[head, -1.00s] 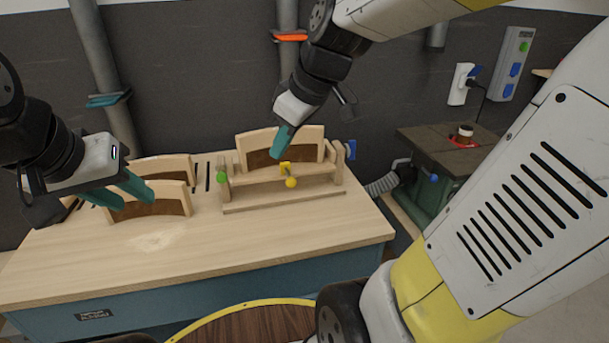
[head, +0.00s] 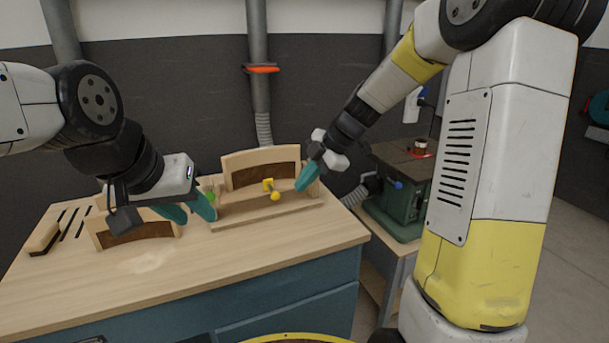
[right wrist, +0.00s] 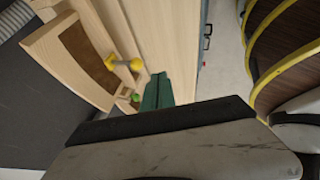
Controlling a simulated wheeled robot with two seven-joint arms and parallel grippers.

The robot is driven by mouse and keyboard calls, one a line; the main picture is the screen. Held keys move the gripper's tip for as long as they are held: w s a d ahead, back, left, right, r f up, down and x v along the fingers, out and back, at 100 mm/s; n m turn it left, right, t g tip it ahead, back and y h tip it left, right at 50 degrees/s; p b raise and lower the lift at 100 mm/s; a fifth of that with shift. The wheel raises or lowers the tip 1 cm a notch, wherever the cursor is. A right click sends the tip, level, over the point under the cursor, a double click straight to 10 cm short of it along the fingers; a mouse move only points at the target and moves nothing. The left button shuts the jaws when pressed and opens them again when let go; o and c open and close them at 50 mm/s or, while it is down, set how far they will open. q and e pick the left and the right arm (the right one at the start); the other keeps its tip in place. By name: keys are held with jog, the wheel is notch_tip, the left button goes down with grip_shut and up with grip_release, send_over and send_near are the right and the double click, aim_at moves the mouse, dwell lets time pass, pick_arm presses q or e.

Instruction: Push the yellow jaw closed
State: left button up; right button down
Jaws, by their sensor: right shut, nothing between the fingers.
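The wooden fixture (head: 265,210) stands on the bench, with a curved chair back (head: 235,161) in it. Its yellow jaw part (head: 268,184) and yellow ball knob (head: 275,196) are at the middle of the front. The right wrist view also shows the yellow knob (right wrist: 111,62). A green knob (head: 211,197) is at the left end. My right gripper (head: 303,184) is shut and empty at the fixture's right end, apart from the yellow knob. Its fingers hide the blue knob's place. My left gripper (head: 190,212) has its fingers apart, empty, near the fixture's left end.
A green machine (head: 398,205) stands right of the bench. The bench front is clear. A yellow-rimmed round surface (head: 295,338) is at the bottom edge.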

aim_at(271, 187)
jog(key=w+a+f, duration=0.4)
jog(key=a+f, duration=0.1)
jog(key=shift+w+f, duration=0.2)
jog(key=shift+w, duration=0.15)
jog(key=w+a, duration=0.1)
jog(key=w, duration=0.5)
jog(key=shift+a, duration=0.4)
jog(key=shift+w+r, duration=0.1)
